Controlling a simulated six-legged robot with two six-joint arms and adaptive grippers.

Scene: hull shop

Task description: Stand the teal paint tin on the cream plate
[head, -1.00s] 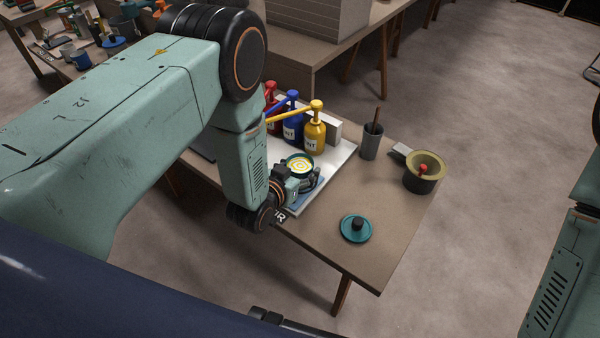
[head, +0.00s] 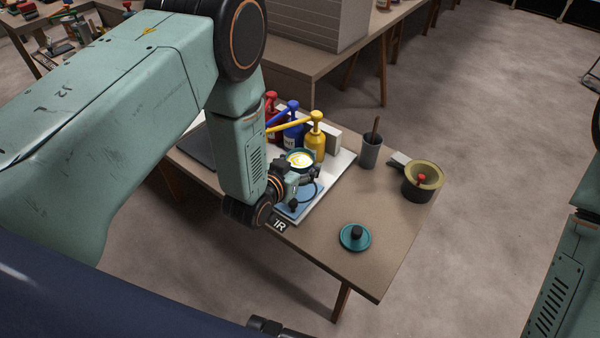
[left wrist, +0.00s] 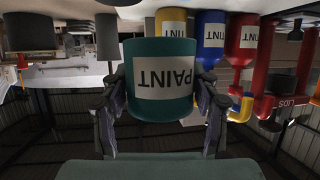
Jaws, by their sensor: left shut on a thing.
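The teal paint tin (head: 300,163) is open at the top, with pale and yellow paint showing inside. My left gripper (head: 307,169) is shut around its side and holds it upright, apparently above a blue square pad (head: 290,209). In the left wrist view the tin (left wrist: 160,100) appears upside down with its PAINT label, between the two fingers of my left gripper (left wrist: 160,108). A pale board (head: 338,168) lies under and beside the pad. I cannot make out a separate cream plate. My right gripper is out of view.
Red (head: 272,125), blue (head: 293,134) and yellow (head: 315,142) pump bottles stand close behind the tin. A teal lid (head: 344,244) with a black knob lies on the table (head: 385,220). A grey cup (head: 370,153) and dark pot (head: 418,190) stand at right. Table around the lid is clear.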

